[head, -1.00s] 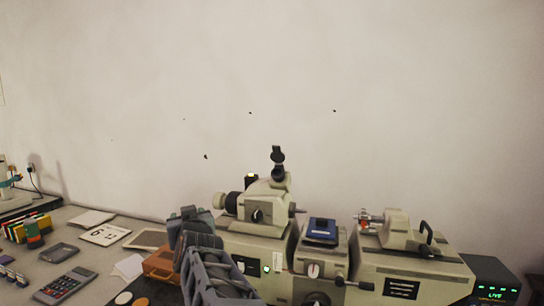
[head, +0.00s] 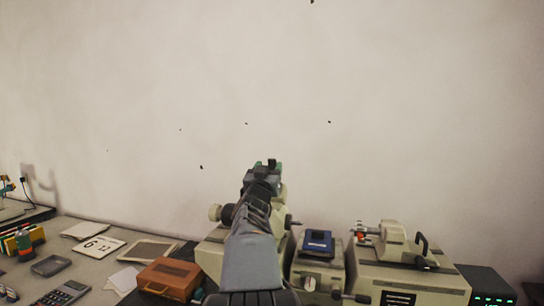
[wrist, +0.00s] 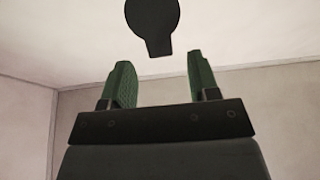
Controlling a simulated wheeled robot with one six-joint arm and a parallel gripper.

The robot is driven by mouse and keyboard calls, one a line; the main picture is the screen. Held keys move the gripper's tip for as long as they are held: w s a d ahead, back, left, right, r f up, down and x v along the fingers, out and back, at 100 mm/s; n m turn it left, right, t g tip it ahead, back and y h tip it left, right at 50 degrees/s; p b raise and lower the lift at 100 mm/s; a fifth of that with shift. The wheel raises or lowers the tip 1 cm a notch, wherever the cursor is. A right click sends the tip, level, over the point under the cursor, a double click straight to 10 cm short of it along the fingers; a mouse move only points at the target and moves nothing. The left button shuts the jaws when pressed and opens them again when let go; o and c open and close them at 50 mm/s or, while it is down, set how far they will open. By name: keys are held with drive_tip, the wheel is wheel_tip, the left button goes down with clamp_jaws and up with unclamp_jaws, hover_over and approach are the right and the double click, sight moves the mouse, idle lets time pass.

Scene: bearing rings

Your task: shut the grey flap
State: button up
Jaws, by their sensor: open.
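My gripper (head: 265,164) is raised in front of the beige lathe-like machine (head: 408,285), in line with the top of its left end. In the wrist view my gripper (wrist: 158,72) shows two green fingers, apart and with nothing between them. A dark round piece with a short stem (wrist: 152,22) is beyond the fingertips at the top of that view, apart from them in the picture. I cannot tell whether it is the grey flap. No grey flap can be made out for certain in the head view, where my arm hides part of the machine's left end.
A blue block (head: 318,240) sits on the machine's middle part. An orange-brown case (head: 170,277) stands left of the machine. A calculator (head: 62,295) and a number card (head: 97,247) lie further left. A dark box with green lights (head: 488,285) is at right. Above the machine is free room before the wall.

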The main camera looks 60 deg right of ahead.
sight(272, 162)
drive_tip(key=shift+p+x, duration=0.75)
drive_tip(key=shift+x, duration=1.45)
clamp_jaws()
